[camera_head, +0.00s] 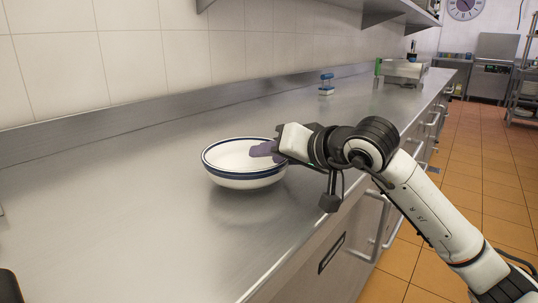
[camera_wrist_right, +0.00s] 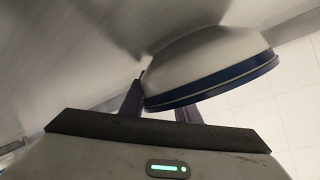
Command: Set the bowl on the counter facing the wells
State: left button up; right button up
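The bowl (camera_head: 240,181) is white with dark blue bands at its rim. It is over the near counter (camera_head: 130,235), close to the front edge, roughly upright. I cannot tell whether its base touches the steel. My right gripper (camera_head: 264,150) reaches it from the right, with purplish fingers at the rim. In the right wrist view the bowl (camera_wrist_right: 205,65) shows its outer wall, and its rim passes between the two fingers (camera_wrist_right: 160,106), which look closed on it. One finger is partly hidden behind the rim. My left gripper is not in view. I cannot make out the wells.
A small blue-topped item (camera_head: 326,85) stands farther along the counter by the wall. A metal appliance (camera_head: 402,72) stands at the far end. A tiled wall (camera_head: 150,55) and a shelf bound the back. The counter left of the bowl is clear.

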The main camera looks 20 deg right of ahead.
jog(key=v, duration=1.2)
dwell(1.1)
